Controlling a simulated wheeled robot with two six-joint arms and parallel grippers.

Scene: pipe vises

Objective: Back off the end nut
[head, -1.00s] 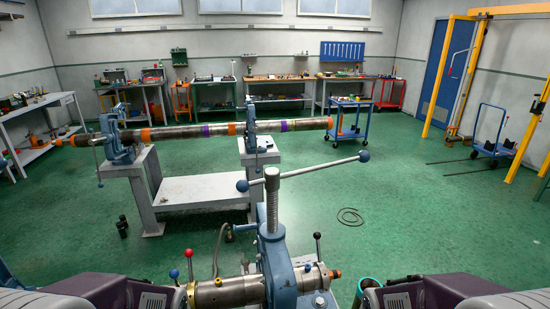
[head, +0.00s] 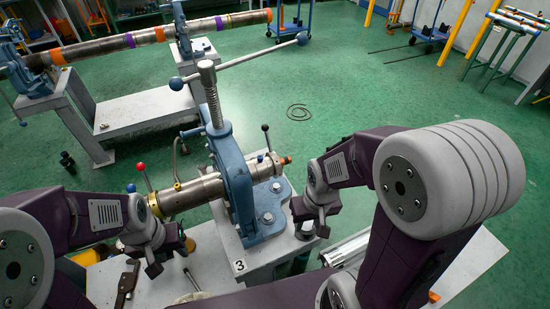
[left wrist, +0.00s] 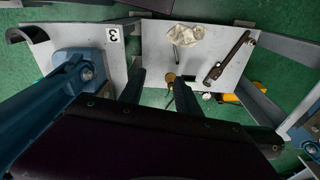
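A steel cylinder assembly (head: 195,192) lies level in the blue vise (head: 238,185) with its screw and crossbar on top. Its left end carries a brass-coloured ring (head: 154,205), which may be the end nut; its right end is orange (head: 286,160). Red-knobbed and blue-knobbed levers rise near the left end. My left gripper (head: 168,258) is below and in front of that end, apart from it. Its two dark fingers are spread and empty in the left wrist view (left wrist: 158,95). My right gripper (head: 311,222) is right of the vise, seemingly open and empty, fingers pointing down.
Behind, a long banded pipe (head: 100,48) rests on two stands. A cable coil (head: 298,112) lies on the open green floor.

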